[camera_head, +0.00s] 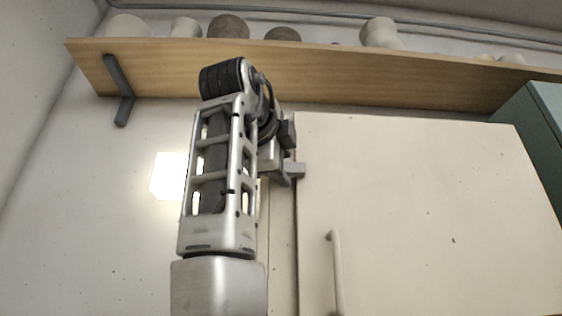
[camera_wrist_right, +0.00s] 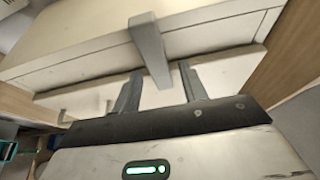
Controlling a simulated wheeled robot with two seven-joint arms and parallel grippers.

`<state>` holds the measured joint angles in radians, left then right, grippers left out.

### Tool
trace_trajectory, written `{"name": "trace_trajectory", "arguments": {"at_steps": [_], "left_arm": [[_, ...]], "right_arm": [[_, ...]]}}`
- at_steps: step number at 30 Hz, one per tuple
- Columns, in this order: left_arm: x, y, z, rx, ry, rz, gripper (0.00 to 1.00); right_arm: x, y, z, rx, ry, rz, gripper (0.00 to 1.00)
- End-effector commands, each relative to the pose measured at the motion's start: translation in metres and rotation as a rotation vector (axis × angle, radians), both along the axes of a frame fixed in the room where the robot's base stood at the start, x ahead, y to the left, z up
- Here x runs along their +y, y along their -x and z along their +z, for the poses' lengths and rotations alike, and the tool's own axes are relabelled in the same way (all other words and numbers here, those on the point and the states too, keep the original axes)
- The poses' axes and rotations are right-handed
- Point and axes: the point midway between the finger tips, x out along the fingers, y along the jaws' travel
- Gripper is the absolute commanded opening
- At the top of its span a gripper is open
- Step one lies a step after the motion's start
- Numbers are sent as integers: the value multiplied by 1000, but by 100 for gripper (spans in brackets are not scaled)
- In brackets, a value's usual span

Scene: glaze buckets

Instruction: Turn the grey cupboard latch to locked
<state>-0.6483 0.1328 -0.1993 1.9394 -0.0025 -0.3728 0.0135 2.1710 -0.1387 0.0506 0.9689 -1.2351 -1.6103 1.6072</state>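The grey cupboard latch (camera_head: 298,170) shows in the head view as a small lever at the left edge of the cream cupboard door (camera_head: 420,210), partly hidden by my right gripper (camera_head: 284,176). In the right wrist view the latch (camera_wrist_right: 148,45) is a grey bar across the door edge, its end reaching between the fingertips of my right gripper (camera_wrist_right: 160,76). The fingers stand apart, one on each side of the bar, with a visible gap on both sides. My left gripper is in neither view.
A pale vertical handle (camera_head: 337,270) stands out from the door below the latch. A wooden shelf (camera_head: 400,80) with several pots runs above my arm, on a grey bracket (camera_head: 119,90). A teal cabinet (camera_head: 545,130) stands at the right.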

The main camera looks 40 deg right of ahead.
Motion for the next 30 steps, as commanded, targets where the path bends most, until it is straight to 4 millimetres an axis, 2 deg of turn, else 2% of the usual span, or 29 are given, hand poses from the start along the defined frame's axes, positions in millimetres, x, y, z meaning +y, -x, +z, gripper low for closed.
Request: {"name": "trace_trajectory", "arguments": {"at_steps": [7, 11, 24, 30], "left_arm": [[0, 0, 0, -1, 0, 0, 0], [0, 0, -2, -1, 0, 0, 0], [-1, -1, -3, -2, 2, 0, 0], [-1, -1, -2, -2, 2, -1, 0]], "right_arm": [[3, 1, 0, 1, 3, 0, 43], [15, 7, 0, 1, 5, 1, 43], [106, 55, 2, -1, 4, 3, 43], [132, 69, 2, 0, 2, 0, 43]]}}
